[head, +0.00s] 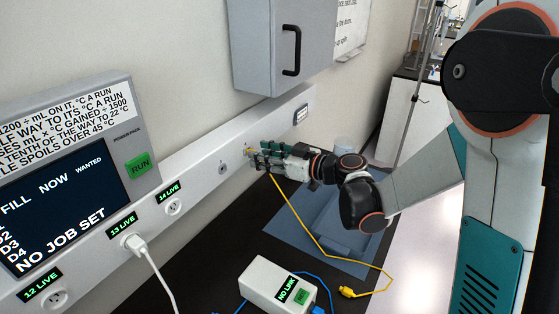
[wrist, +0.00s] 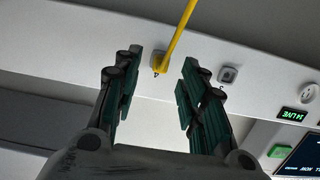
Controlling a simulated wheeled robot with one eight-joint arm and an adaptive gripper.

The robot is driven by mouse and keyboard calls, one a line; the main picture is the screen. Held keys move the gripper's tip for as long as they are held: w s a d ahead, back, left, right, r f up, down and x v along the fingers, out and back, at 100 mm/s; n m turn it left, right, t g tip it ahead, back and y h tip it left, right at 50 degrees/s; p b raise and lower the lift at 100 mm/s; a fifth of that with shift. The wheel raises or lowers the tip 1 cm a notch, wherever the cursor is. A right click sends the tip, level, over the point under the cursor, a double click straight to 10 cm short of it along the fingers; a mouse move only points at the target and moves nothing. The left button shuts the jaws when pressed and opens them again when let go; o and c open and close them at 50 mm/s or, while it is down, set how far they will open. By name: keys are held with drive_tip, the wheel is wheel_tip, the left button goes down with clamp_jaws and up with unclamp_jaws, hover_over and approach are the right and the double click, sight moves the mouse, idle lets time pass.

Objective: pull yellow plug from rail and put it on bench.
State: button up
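The yellow plug (head: 250,152) sits at a socket on the white wall rail (head: 197,172), partly hidden by my gripper. In the wrist view the yellow plug (wrist: 160,66) is at the socket with its yellow cable running up out of the picture. My gripper (head: 262,155) is at the rail, close to the plug. In the wrist view my gripper (wrist: 155,90) is open, with one green-padded finger on each side of the plug and a gap to both. The dark bench (head: 208,265) lies below the rail.
A blue mat (head: 330,222) lies on the bench. The yellow cable's other end (head: 348,292) lies near a white NO LINK box (head: 272,285). A white plug (head: 136,244) is in socket 13. A grey cabinet (head: 275,45) hangs above the rail.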

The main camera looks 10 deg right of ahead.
drive_tip(key=shift+x, duration=1.25)
clamp_jaws()
